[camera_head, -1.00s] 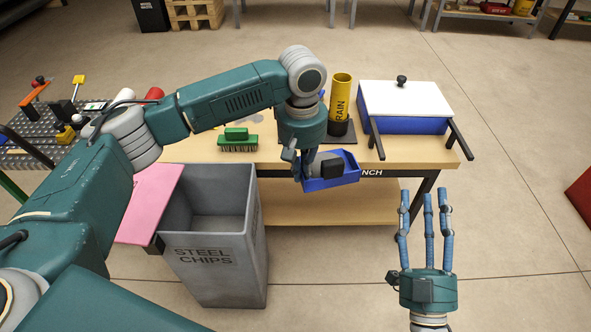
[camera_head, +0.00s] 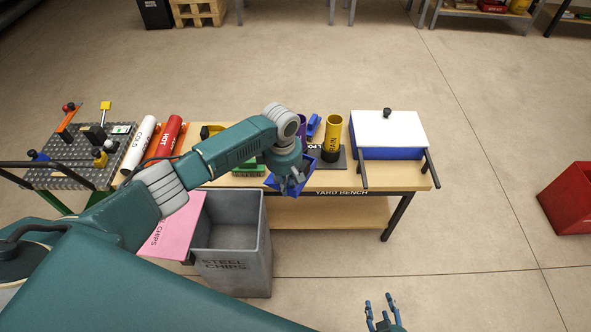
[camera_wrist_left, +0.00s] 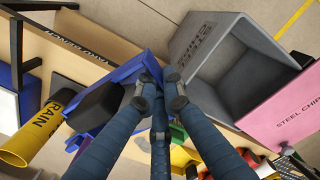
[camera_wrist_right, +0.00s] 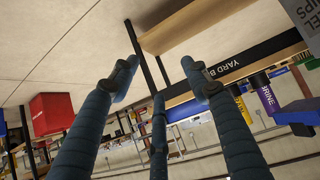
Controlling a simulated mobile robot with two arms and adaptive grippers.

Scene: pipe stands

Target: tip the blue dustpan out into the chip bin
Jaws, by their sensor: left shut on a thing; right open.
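My left gripper (camera_head: 291,187) is shut on the blue dustpan (camera_head: 271,182), near the bench's front edge, right of the chip bin's opening. In the left wrist view the dustpan (camera_wrist_left: 128,72) lies at the fingertips, with a dark block (camera_wrist_left: 97,106) against it; its loose contents cannot be made out. The grey chip bin (camera_head: 236,279), lettered STEEL CHIPS, stands on the floor with its top open; it also shows in the left wrist view (camera_wrist_left: 190,62). A pink lid (camera_head: 170,232) hangs at its left side. My right gripper (camera_head: 382,312) is open and empty, low in the head view.
The yard bench (camera_head: 390,176) stands behind the bin. On it are a green brush (camera_head: 249,171), a yellow drain pipe (camera_head: 332,135) and a blue box with a white lid (camera_head: 390,135). A red bin (camera_head: 570,200) stands far right. The floor right of the bin is clear.

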